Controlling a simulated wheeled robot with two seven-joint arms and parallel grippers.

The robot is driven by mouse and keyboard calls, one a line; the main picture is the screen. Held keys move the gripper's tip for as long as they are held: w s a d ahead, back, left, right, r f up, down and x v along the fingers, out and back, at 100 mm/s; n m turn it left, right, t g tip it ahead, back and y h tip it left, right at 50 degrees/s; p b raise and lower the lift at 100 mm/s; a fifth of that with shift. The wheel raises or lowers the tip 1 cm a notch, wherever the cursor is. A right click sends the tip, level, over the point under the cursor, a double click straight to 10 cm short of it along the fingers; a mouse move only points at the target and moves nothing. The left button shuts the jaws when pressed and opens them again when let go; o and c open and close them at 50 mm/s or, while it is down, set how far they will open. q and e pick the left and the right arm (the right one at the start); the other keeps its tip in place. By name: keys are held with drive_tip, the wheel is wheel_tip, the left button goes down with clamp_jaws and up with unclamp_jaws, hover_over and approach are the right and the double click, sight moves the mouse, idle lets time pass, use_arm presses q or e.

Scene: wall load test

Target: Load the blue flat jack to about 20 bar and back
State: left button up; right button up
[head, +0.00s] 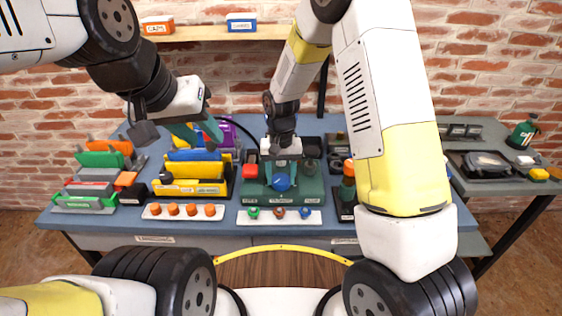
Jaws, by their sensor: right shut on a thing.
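My right gripper (282,172) reaches down over a green block with labelled front (283,199) and is shut on a round blue knob (281,183). Blue and yellow plates (195,155) stand in the rack, partly hidden by the fingers. I cannot tell which part is the blue flat jack. No pressure reading is legible.
A strip with several orange knobs (183,211) and a strip with green, brown and blue knobs (280,217) lie at the table front. A green rack (84,203) is at left. A black tray (489,165) and green bottle (522,132) are on the right bench.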

sight(281, 178)
drive_tip(key=n, duration=0.4)
drive_tip(key=shift+w, duration=0.1)
drive_tip(key=shift+n, duration=2.2)
drive_tip(key=o, duration=1.4)
drive_tip(key=shift+c, duration=0.2)
drive_tip(key=shift+r, duration=3.95)
